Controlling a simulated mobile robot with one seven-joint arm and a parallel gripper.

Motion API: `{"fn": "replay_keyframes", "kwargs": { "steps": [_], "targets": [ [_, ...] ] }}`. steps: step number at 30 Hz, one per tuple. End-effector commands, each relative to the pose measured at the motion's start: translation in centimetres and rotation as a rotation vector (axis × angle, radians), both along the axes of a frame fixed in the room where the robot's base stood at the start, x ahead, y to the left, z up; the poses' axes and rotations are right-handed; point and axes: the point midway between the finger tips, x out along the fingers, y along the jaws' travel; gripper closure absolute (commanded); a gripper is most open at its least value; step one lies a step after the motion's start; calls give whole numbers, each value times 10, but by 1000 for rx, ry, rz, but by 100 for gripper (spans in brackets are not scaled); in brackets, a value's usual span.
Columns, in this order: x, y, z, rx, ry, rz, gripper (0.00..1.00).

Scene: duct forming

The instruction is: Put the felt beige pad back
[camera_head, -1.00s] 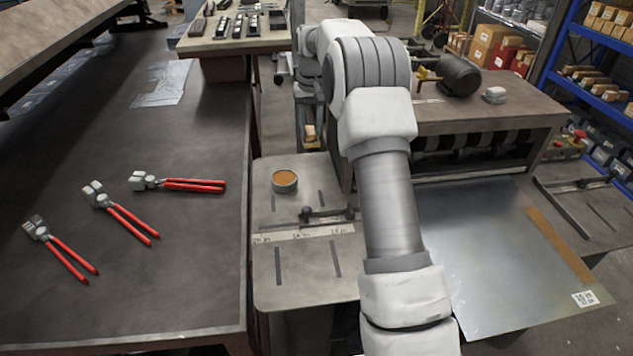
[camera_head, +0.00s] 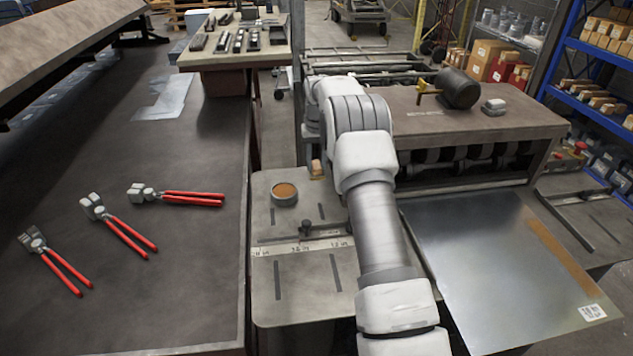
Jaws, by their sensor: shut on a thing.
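The felt beige pad (camera_head: 317,168) appears as a small tan block just left of my forearm, over the back edge of the grey plate with slots. My gripper (camera_head: 314,157) is mostly hidden behind my own arm; only a dark sliver shows just above the pad. It is shut on the pad. I cannot tell whether the pad touches the plate below it.
A round tin with orange-brown contents (camera_head: 285,193) stands on the slotted plate (camera_head: 300,300), close left of the pad. A ruler bar (camera_head: 300,247) crosses the plate. Red-handled pliers (camera_head: 125,230) lie on the left bench. A metal sheet (camera_head: 480,260) lies at right.

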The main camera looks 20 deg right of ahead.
Motion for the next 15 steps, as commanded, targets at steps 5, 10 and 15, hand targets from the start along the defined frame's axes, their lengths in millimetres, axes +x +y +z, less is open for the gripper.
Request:
{"fn": "replay_keyframes", "kwargs": {
  "steps": [5,10,15],
  "targets": [
    [0,0,-21,0,-1,0,100],
    [0,0,-33,0,0,0,100],
    [0,0,-60,0,1,0,100]
  ]
}}
